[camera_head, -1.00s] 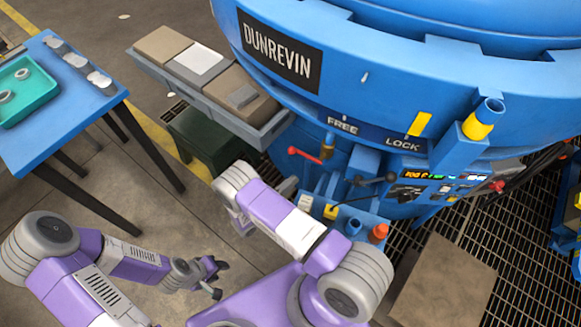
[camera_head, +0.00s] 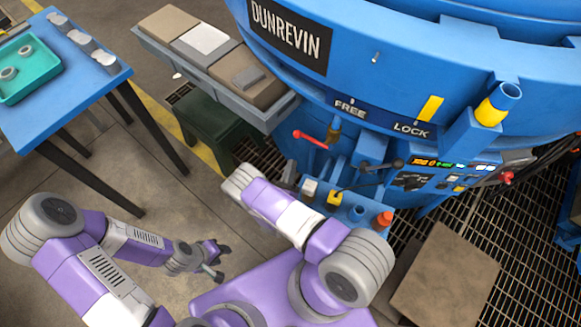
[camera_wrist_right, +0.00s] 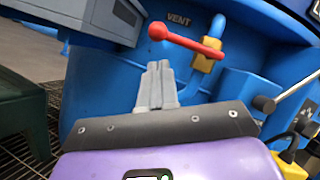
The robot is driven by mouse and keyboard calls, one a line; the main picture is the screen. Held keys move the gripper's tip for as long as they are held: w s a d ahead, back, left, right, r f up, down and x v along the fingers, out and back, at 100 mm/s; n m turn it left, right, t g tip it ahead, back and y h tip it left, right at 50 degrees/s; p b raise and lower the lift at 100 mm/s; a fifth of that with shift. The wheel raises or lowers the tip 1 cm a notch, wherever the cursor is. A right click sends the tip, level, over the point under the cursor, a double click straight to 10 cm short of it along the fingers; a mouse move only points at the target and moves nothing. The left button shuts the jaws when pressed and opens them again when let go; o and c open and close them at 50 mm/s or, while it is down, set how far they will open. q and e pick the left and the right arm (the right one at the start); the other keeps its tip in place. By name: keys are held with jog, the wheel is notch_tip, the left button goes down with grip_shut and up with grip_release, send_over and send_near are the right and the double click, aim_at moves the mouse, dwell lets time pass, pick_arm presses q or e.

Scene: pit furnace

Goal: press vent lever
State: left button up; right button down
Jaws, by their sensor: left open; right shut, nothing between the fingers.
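The vent lever (camera_head: 311,139) is a red handle with a round knob on a yellow-collared blue pipe at the furnace's front. In the right wrist view the red lever (camera_wrist_right: 188,40) is under the word VENT, tilted down to the right from its knob. My right gripper (camera_wrist_right: 158,70) is shut and empty, its fingertips just below the lever in that view, with a visible gap. In the head view it is mostly hidden by its own arm. My left gripper (camera_head: 221,262) is open and empty over the floor, far from the lever.
The blue furnace (camera_head: 390,75) fills the top right. A small control stand (camera_head: 350,212) with an orange knob and a dark-handled lever is right of my right arm. A grey tray of blocks (camera_head: 283,108) juts out at left. A blue table (camera_head: 85,85) stands far left.

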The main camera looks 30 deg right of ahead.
pick_arm(q)
jog(key=shift+f+b, duration=0.45)
jog(key=shift+f, duration=0.1)
pick_arm(e)
jog(key=x, duration=0.7)
jog(key=shift+r, duration=0.1)
